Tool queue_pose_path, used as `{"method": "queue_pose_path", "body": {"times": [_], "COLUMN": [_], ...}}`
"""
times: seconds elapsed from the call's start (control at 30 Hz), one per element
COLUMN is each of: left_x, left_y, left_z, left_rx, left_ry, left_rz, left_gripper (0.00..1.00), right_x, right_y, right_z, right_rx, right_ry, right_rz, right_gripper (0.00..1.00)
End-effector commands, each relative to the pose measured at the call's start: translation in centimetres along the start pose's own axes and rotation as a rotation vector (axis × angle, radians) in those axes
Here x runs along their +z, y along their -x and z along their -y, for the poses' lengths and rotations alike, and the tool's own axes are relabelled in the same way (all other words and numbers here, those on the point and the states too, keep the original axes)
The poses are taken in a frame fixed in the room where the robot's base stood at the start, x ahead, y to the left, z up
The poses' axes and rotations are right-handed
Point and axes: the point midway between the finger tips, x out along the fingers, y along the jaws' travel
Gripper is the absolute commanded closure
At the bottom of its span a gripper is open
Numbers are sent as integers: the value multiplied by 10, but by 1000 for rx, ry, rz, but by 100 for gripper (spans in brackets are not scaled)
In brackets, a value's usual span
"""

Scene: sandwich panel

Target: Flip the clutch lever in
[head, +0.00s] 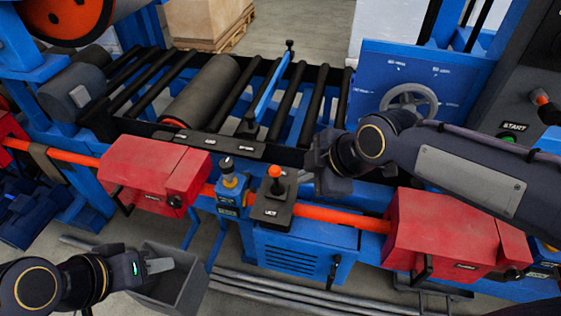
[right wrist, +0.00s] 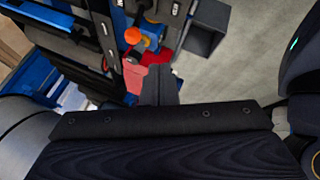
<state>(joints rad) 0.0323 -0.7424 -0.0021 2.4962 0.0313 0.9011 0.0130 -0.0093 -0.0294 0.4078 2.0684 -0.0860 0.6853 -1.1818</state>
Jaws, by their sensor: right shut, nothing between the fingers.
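A lever with an orange-red knob (head: 276,172) stands upright on a dark plate (head: 262,213) on the machine's front rail. A second, black-knobbed lever (head: 227,166) stands on a small blue and yellow box to its left. I cannot read which one is labelled clutch. My right gripper (head: 312,178) is just right of the orange-red knob, apart from it, shut and empty. In the right wrist view its closed fingers (right wrist: 158,85) point toward the orange knob (right wrist: 133,36). My left gripper (head: 158,266) is low at left over a grey bin; its finger opening is unclear.
Red housings (head: 150,172) and (head: 440,232) flank the levers along an orange bar. Black rollers (head: 205,90) and a handwheel (head: 409,103) lie behind. The grey bin (head: 180,290) stands at front left. Long grey rods lie on the floor below.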

Motion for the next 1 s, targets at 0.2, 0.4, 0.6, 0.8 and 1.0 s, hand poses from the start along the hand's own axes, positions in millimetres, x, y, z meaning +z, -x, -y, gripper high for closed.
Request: {"method": "queue_pose_path", "body": {"times": [0.2, 0.4, 0.6, 0.8, 1.0], "left_x": [0, 0, 0, 2, -1], "left_y": [0, 0, 0, -4, 3], "left_z": [0, 0, 0, 2, -1], "left_rx": [0, 0, 0, 0, 0], "left_ry": [0, 0, 0, 0, 0], "left_rz": [0, 0, 0, 0, 0], "left_gripper": [64, 64, 64, 64, 64], "right_x": [0, 1, 1, 1, 2], "right_y": [0, -10, -46, -90, -112], "right_z": [0, 1, 2, 2, -17], "right_rx": [1, -3, -8, -7, -2], "right_ry": [-1, -3, -2, -1, -5], "right_rz": [1, 2, 1, 1, 2], "right_gripper": [100, 100, 100, 100, 100]}}
